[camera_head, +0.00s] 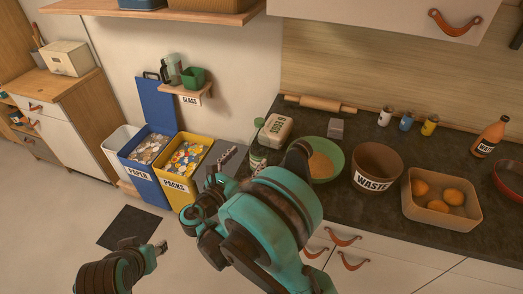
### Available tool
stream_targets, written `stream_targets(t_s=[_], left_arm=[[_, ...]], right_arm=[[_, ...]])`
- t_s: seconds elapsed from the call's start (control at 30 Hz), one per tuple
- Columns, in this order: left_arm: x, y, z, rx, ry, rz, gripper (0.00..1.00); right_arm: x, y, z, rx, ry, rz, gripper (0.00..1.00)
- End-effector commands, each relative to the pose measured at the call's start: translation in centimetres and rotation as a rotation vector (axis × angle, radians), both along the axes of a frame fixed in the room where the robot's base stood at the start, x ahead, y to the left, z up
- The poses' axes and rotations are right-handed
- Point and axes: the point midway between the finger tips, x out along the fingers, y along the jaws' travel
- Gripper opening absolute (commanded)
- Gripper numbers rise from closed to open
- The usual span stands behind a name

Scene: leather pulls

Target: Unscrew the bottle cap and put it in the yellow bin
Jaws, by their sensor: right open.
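The yellow bin (204,142), labelled PACKS, stands open on the floor left of the counter, filled with mixed packaging. A slim bottle with a green and white body (258,157) stands upright at the counter's left end, partly hidden by my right arm; its cap is too small to make out clearly. My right gripper (212,188) is open, in front of the yellow bin and left of the bottle, apart from the bottle in this view. My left gripper (154,247) is low at the left over the floor; its jaw state is unclear.
A blue PAPER bin (137,172) stands left of the yellow one, and a dark bin (222,158) right of it. The counter holds a green bowl (334,153), WASTE pot (376,165), orange tray (428,213) and orange bottle (490,138). A small shelf (186,91) hangs above.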

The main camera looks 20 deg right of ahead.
Motion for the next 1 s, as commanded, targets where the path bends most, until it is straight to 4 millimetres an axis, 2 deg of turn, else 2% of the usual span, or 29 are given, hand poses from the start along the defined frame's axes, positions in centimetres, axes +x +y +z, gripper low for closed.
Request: stream_targets(t_s=[0.4, 0.53, 0.73, 0.77, 1.0], left_arm=[[0.0, 0.0, -2.0, 0.0, 0.0, 0.0, 0.4], [0.0, 0.0, -2.1, 0.0, 0.0, 0.0, 0.4], [0.0, 0.0, -2.1, 0.0, 0.0, 0.0, 0.4], [0.0, 0.0, -2.1, 0.0, 0.0, 0.0, 0.4], [0.0, 0.0, -2.1, 0.0, 0.0, 0.0, 0.4]], right_arm=[[3.6, -4.7, -0.4, 0.004, 0.0, -0.003, 0.82], [4.3, -5.3, -0.3, 0.004, 0.0, -0.002, 0.82], [4.4, -5.3, -0.2, 0.005, -0.001, 0.0, 0.82], [4.4, -5.3, -0.2, 0.005, -0.001, 0.0, 0.79], [4.4, -5.3, -0.2, 0.005, -0.001, 0.0, 0.17]])
